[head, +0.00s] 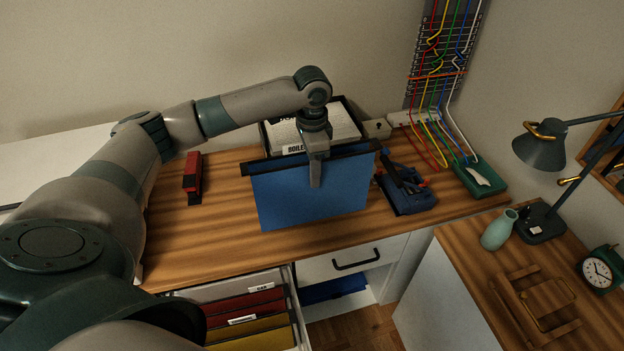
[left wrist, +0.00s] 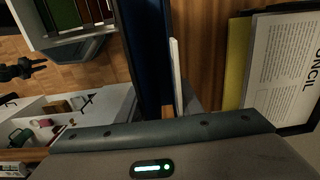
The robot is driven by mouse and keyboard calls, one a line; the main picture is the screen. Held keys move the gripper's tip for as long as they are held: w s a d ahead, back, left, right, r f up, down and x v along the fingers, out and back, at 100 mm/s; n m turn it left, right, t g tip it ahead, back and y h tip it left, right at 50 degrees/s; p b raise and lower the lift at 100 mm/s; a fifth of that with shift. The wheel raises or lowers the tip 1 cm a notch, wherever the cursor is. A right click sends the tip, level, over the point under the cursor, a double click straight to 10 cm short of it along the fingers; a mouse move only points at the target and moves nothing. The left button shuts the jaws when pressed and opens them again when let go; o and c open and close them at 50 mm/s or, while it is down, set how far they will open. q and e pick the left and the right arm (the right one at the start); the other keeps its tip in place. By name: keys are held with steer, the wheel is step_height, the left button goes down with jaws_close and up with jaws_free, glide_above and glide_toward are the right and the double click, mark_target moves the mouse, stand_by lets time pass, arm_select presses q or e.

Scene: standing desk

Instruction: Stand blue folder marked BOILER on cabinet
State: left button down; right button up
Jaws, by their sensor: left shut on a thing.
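The blue folder (head: 310,197) hangs upright from my left gripper (head: 315,172), which is shut on its dark top edge. Its white tab reads BOILER (head: 295,149) at the upper left. The folder is in front of the wooden top (head: 225,235) of the drawer unit; I cannot tell whether its lower edge touches the wood. In the left wrist view the folder (left wrist: 150,50) shows edge-on as a dark blue band, with the white tab (left wrist: 177,75) beside it.
An open drawer (head: 296,315) holds red and yellow folders. A paper tray (head: 350,120) stands behind the folder, a red stapler-like object (head: 193,178) to its left, a blue tool holder (head: 408,195) to its right. A lamp (head: 540,148) stands on the right-hand surface.

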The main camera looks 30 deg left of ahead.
arm_select(q)
steer(key=shift+f+p, duration=0.8)
steer(key=shift+f, duration=1.2)
steer(key=c, duration=1.3)
jaws_free()
steer(key=shift+f, duration=0.1)
steer(key=shift+o, duration=0.2)
